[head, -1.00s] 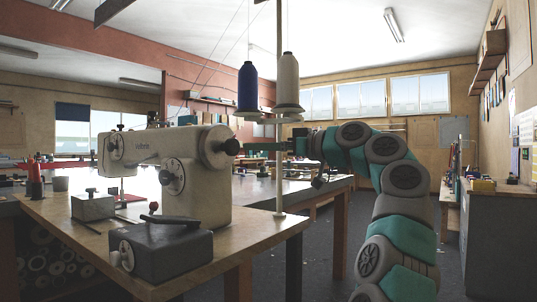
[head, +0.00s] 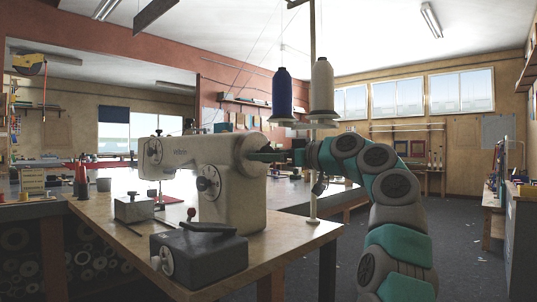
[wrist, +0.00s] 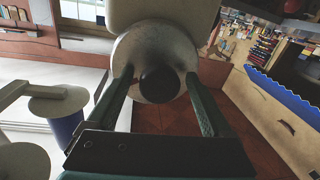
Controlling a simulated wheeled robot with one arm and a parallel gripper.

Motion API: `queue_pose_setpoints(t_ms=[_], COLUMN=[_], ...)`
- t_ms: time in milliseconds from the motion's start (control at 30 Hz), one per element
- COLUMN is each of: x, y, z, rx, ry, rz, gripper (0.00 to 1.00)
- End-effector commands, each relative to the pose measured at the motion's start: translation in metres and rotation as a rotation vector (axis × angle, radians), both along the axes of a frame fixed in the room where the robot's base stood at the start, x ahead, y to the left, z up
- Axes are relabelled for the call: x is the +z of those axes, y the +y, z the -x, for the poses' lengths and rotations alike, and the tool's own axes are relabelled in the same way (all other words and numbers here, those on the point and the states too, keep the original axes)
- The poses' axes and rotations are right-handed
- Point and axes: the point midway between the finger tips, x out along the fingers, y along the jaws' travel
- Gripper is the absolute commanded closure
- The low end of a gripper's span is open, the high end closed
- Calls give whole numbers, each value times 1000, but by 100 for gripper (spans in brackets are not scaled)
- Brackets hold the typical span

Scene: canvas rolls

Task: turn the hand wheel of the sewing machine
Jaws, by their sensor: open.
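The cream sewing machine (head: 222,200) stands on the wooden table. Its hand wheel (head: 246,163) is at the right end of the body. My gripper (head: 262,156) reaches in from the right at wheel height. In the wrist view my gripper (wrist: 159,76) is open, one teal finger on each side of the hub, the tips at the wheel's face. I cannot tell whether the fingers touch the wheel.
A blue thread cone (head: 282,95) and a white cone (head: 321,90) stand on a thread stand just behind my gripper. A dark grey box (head: 198,255) with a knob sits at the table's front. A smaller metal block (head: 134,209) lies left.

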Motion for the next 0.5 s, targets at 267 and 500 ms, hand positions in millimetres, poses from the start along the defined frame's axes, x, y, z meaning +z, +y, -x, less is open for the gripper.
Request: queue_pose_setpoints(t_ms=[267,500], x=[0,0], y=[-1,-1], z=[0,0], rx=[-1,0], ry=[-1,-1], rz=[-1,-1], gripper=[38,65])
